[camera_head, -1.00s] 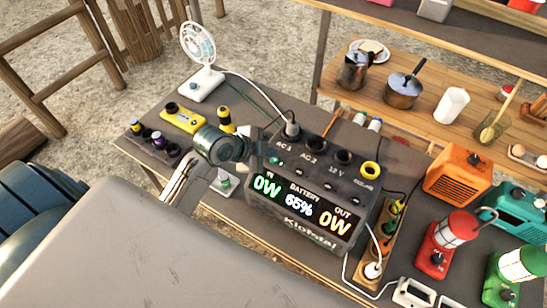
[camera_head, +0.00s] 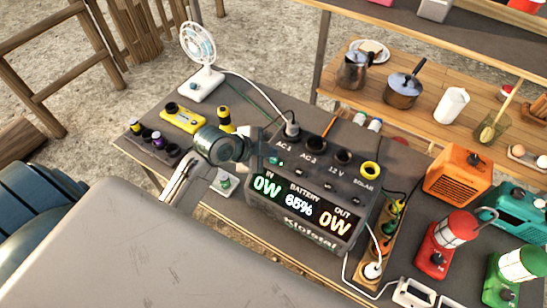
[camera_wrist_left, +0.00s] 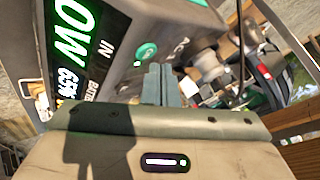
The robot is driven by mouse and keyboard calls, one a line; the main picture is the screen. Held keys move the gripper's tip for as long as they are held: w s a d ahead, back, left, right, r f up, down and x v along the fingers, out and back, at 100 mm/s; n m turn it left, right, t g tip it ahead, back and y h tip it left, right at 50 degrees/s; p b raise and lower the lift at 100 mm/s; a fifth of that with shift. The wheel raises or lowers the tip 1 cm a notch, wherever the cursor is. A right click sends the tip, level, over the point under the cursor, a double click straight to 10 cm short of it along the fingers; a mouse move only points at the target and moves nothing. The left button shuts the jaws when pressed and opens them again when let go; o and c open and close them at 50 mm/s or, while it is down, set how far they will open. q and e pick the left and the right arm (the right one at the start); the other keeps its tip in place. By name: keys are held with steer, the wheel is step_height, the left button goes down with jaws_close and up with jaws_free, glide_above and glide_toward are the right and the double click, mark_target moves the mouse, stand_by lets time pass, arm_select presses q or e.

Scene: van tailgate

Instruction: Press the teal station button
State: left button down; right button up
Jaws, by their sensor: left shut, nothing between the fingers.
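The grey power station (camera_head: 300,232) stands on the dark table; its display reads IN 0W, BATTERY 65%, OUT 0W. Its round teal button (camera_head: 274,160) sits by the AC 1 label, and it also shows in the left wrist view (camera_wrist_left: 146,54). My left gripper (camera_head: 254,148) reaches in from the left at the station's upper left corner, close to the button. In the left wrist view its shut, empty fingers (camera_wrist_left: 158,84) point toward the button, with the tips just below it in the picture. I cannot tell whether they touch. My right gripper is out of view.
A white plug (camera_head: 292,129) sits in the AC 1 socket, its cord running to a small fan (camera_head: 200,65). A yellow device (camera_head: 184,118) lies at the left. A power strip (camera_head: 374,270), an orange box (camera_head: 458,176) and a red lantern (camera_head: 446,240) stand at the right.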

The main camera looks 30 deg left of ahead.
mark_target(270, 161)
arm_select(q)
steer(key=shift+f, duration=0.1)
steer(key=shift+f, duration=0.35)
steer(key=shift+f, duration=0.2)
stand_by(0.6)
steer(key=shift+r, duration=0.1)
steer(key=shift+r+p, duration=0.5)
steer(key=shift+r, duration=0.05)
step_height(270, 161, up, 6)
steer(key=p, duration=0.5)
steer(key=shift+p, duration=0.3)
